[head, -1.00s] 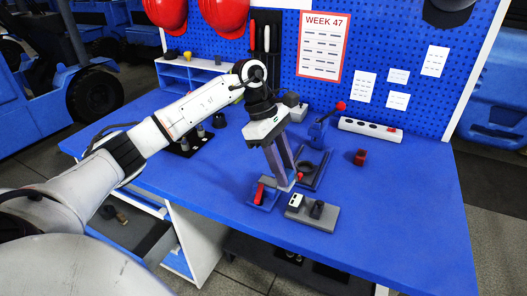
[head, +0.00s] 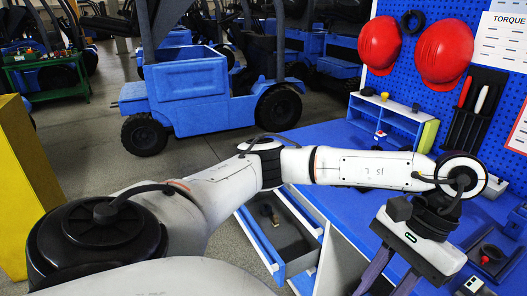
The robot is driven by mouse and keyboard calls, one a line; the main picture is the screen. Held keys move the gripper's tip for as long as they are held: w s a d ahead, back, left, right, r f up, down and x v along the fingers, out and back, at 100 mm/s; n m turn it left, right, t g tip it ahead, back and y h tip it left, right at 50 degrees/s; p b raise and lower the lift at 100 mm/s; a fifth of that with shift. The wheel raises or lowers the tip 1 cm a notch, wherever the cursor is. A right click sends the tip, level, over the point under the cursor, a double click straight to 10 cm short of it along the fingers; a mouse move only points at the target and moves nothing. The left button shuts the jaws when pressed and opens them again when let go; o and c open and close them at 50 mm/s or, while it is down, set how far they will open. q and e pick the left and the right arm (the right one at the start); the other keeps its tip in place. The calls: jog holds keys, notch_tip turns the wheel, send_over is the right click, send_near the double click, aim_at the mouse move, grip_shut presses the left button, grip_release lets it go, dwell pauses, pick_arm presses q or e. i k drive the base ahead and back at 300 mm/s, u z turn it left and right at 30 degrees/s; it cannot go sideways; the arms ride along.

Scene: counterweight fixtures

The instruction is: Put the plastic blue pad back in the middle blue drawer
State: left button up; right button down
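My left gripper (head: 385,278) hangs at the lower right, over the bench's front side. Its two dark fingers stand apart where they show, but the bottom edge cuts off their tips, so I cannot tell whether they hold anything. An open drawer (head: 262,248) with blue walls and a dark grey floor sticks out under the bench, left of the gripper. A small brownish and dark object lies in it. I cannot tell whether this is the middle drawer. I cannot pick out the plastic blue pad. My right gripper is out of view.
The blue bench (head: 335,136) has a small blue shelf (head: 398,113) at its back. Red helmets (head: 446,55) hang on the pegboard. A dark fixture with a red part (head: 490,254) stands at the right. A blue forklift (head: 190,90) stands beyond open floor.

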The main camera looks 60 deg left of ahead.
aim_at(285, 238)
jog(key=z, duration=0.15)
jog(key=k, duration=0.2)
jog(key=u, duration=1.75)
jog(key=i, duration=1.7)
jog(key=z, duration=0.3)
